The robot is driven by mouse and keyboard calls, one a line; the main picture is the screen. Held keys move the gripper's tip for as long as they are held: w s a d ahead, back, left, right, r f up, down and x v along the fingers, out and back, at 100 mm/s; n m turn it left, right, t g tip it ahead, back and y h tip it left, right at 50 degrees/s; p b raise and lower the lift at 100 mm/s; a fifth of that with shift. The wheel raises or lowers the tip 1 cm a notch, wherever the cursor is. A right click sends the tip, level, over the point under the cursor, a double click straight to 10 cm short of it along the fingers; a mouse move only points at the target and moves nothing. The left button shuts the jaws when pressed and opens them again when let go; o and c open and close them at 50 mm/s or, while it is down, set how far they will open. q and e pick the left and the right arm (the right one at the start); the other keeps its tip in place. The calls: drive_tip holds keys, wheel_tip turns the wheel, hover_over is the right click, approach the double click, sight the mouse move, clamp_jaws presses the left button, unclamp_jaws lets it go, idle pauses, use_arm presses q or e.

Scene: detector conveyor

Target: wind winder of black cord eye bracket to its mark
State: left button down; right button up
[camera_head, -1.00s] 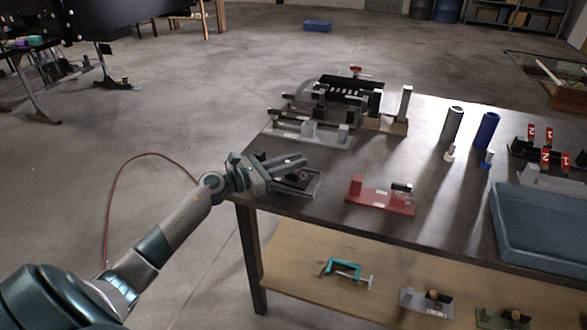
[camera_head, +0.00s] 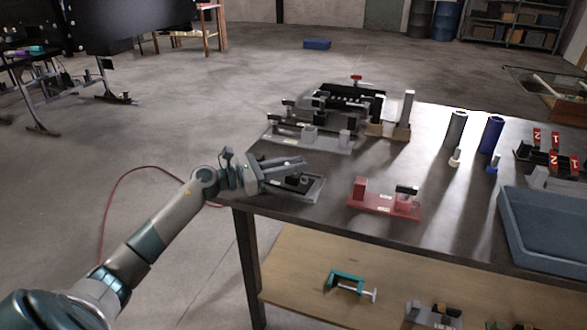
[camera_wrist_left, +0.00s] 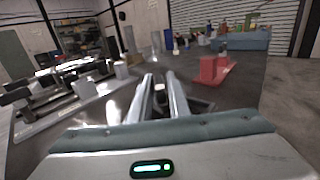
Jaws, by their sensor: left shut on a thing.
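A dark bracket on a grey base plate (camera_head: 313,191), which I take to be the black cord eye bracket, lies at the near left corner of the table. My left gripper (camera_head: 301,164) reaches over it from the left and is shut on a small part there, apparently its winder. The fingers hide most of that part, and I cannot make out the mark. In the left wrist view my two fingers (camera_wrist_left: 160,80) point forward, with part of the bracket base (camera_wrist_left: 201,105) showing beside them. My right gripper is not in view.
A red bracket (camera_head: 372,200) stands to the right on the table (camera_head: 335,225). Grey fixtures (camera_head: 338,146) stand behind my gripper. A dark and a blue cylinder (camera_head: 492,134) stand further right, and a blue-grey tray (camera_head: 535,250) sits at the right edge.

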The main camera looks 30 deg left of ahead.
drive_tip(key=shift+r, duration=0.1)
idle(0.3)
use_arm(q)
drive_tip(key=c, duration=1.9)
unclamp_jaws()
drive_tip(key=shift+o, duration=0.2)
drive_tip(key=shift+s+a+f, duration=0.1)
